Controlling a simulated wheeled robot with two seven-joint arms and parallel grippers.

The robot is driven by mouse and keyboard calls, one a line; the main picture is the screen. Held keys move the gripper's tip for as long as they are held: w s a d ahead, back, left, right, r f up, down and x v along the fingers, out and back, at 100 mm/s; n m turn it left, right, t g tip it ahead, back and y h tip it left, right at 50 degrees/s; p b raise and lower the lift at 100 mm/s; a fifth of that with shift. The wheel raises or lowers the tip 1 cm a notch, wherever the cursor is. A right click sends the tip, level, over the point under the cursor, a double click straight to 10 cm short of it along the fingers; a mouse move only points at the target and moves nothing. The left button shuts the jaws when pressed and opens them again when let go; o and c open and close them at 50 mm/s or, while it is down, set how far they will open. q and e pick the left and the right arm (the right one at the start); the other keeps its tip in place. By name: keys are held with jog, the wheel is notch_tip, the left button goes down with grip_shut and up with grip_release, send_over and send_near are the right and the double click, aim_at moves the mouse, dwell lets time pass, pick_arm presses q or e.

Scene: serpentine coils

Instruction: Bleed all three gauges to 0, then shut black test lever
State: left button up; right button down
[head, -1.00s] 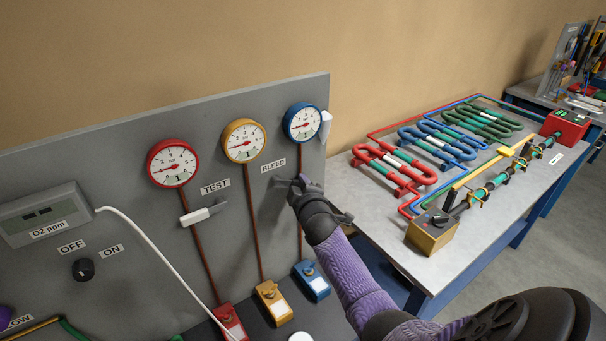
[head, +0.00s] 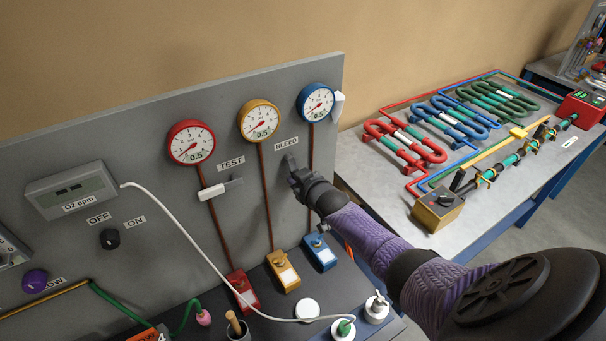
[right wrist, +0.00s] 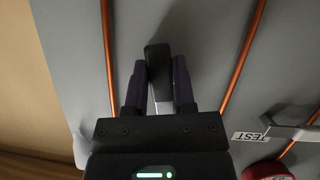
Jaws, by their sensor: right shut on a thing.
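The red gauge (head: 191,142), yellow gauge (head: 259,119) and blue gauge (head: 315,102) hang on the grey panel, and each dial is marked 0.5. The lever (head: 213,192) under the TEST label (head: 231,163) lies roughly sideways, with a white part at left and a darker end at right. My right gripper (head: 296,174) is at the panel under the BLEED label (head: 286,144). It is shut on the bleed lever (head: 290,160), whose dark handle (right wrist: 158,70) stands between the fingers in the right wrist view. My left gripper is not in view.
Red, yellow and blue blocks (head: 320,252) stand at the panel's foot below copper pipes. A white cable runs from the O2 meter (head: 72,190) across the front. A bench with coloured coils (head: 405,146) stands at right. The black knob (head: 110,239) is at left.

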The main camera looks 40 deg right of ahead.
jog(key=shift+a+m+y, duration=0.5)
jog(key=shift+a+m, duration=0.05)
jog(key=shift+m, duration=0.15)
jog(key=shift+w+a+b, duration=0.1)
jog(key=shift+b, duration=0.2)
jog(key=shift+c, duration=2.2)
grip_release()
jog(key=d+p+v, duration=0.1)
jog(key=p+v, duration=0.3)
jog(key=v, duration=0.6)
jog(key=shift+a+p, duration=0.3)
jog(key=shift+a, duration=0.1)
jog(key=shift+f, duration=0.1)
